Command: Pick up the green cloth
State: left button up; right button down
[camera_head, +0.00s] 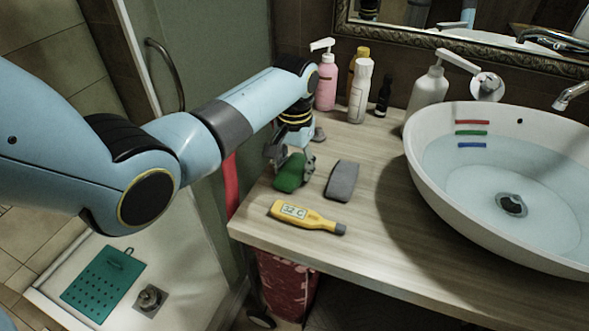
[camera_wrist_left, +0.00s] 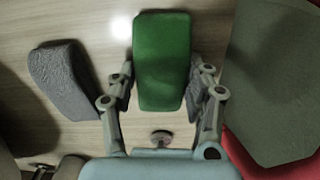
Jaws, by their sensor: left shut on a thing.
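The green cloth (camera_head: 290,174) is a folded, rounded block near the left end of the wooden counter. In the left wrist view the green cloth (camera_wrist_left: 162,62) sits between the two fingers. My left gripper (camera_head: 287,160) reaches down from above and is shut on the green cloth, one finger on each side. The left gripper (camera_wrist_left: 160,88) also shows in the wrist view. I cannot tell whether the cloth is clear of the counter. My right gripper is not in view.
A grey cloth (camera_head: 342,181) lies just right of the gripper, and a yellow thermometer (camera_head: 308,217) lies in front. The water-filled basin (camera_head: 421,177) stands at the right. Several bottles, including a pink one (camera_head: 326,84), stand at the back. The counter's left edge (camera_head: 243,222) is close.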

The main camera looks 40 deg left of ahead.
aim_at(298, 167)
pick_arm(q)
jog(key=shift+r, duration=0.45)
jog(key=r, duration=0.2)
jog(key=d+r, duration=0.1)
jog(key=shift+r, duration=0.35)
jog(key=s+d+r, duration=0.2)
jog(key=d+r, duration=0.4)
jog(key=d, duration=0.4)
jog(key=shift+s+d+r, duration=0.2)
jog(key=shift+s, duration=0.2)
jog(key=shift+o, duration=1.3)
jog(key=c, duration=0.3)
